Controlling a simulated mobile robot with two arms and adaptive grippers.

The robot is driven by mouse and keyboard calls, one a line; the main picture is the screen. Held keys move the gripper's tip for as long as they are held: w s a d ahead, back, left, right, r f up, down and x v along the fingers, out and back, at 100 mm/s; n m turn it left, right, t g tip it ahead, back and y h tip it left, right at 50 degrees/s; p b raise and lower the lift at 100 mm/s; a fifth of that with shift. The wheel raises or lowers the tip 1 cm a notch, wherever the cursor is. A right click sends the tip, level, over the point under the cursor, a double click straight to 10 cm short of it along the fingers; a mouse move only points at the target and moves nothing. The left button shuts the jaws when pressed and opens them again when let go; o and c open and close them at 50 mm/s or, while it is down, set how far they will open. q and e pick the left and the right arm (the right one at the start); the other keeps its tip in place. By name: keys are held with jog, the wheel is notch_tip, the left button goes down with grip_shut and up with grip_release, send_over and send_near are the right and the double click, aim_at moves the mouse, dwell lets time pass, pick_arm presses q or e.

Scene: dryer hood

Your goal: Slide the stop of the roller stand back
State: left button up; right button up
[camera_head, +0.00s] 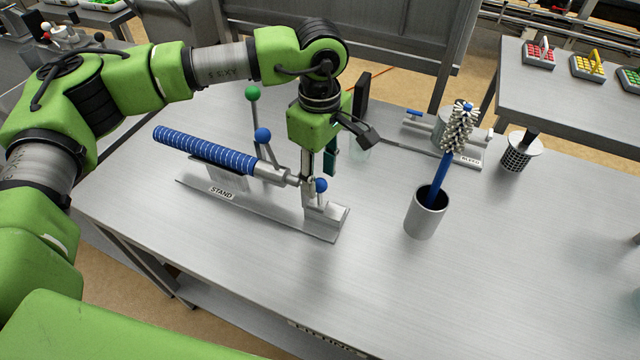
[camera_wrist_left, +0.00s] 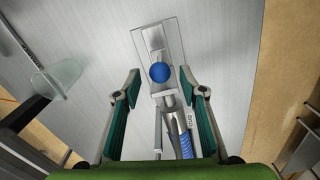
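The roller stand is a long metal base (camera_head: 255,213) labelled STAND, carrying a blue ringed roller (camera_head: 205,150). The stop is the metal block (camera_head: 326,211) at the base's right end, topped by a blue ball knob (camera_head: 321,186). My left gripper (camera_head: 319,172) points down just above the knob. In the left wrist view its two green-padded fingers (camera_wrist_left: 158,84) are spread wide. The blue knob (camera_wrist_left: 159,72) shows between the fingertips, with neither finger visibly touching it. The roller's shaft end is partly hidden behind the gripper in the head view. My right gripper is out of view.
Levers with a green ball (camera_head: 252,93) and a blue ball (camera_head: 263,135) stand behind the roller. A metal cup (camera_head: 426,215) with a blue-handled brush (camera_head: 459,130) is to the right. A perforated pot (camera_head: 517,158) stands farther right. The table's front right is clear.

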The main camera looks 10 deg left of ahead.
aim_at(320, 192)
pick_arm(q)
jog(key=shift+f+p, duration=0.6)
jog(key=shift+f, duration=2.05)
jog(key=shift+d, duration=0.1)
grip_shut()
